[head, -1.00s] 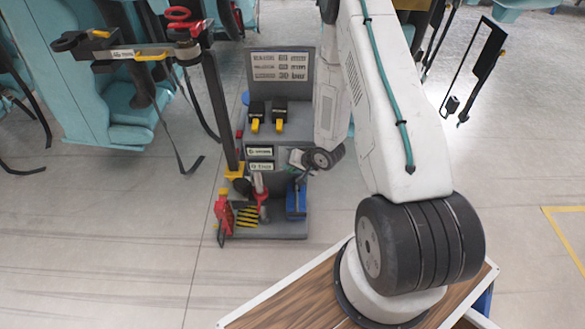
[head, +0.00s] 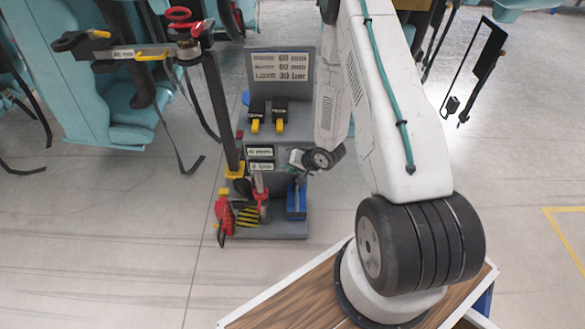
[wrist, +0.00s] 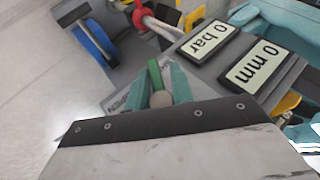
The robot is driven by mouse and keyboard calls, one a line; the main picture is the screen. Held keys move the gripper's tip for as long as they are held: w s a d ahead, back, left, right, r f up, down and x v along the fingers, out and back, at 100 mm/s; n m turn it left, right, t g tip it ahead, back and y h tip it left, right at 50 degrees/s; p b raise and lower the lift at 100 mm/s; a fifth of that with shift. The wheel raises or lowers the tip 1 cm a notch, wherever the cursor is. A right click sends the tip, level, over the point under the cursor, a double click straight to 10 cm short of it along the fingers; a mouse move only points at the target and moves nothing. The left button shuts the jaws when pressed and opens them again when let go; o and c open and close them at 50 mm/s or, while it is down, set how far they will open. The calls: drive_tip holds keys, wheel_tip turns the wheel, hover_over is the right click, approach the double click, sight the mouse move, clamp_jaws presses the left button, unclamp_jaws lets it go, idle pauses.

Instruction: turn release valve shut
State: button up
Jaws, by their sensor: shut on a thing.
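In the wrist view, my gripper (wrist: 160,88) has its teal fingers closed around the release valve (wrist: 154,74). The valve shows as a green lever with a round grey end between the fingers. Lettering on the grey panel beside it is partly hidden by a finger. Two displays to the right read "0 bar" (wrist: 208,41) and "0 mm" (wrist: 257,70). In the head view, my wrist reaches down to the right side of the grey stand (head: 291,230). The fingertips and the valve are too small or hidden to make out there.
A blue part with a dark handle (wrist: 93,42) and a red part (wrist: 155,22) stand close to my gripper. In the head view, a red tool (head: 224,212) sits at the stand's lower left and two black-yellow levers (head: 256,116) higher up.

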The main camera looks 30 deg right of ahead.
drive_tip(key=shift+d, duration=0.15)
drive_tip(key=o, duration=0.7)
drive_tip(key=shift+v, duration=3.9)
drive_tip(key=shift+w+r, duration=0.1)
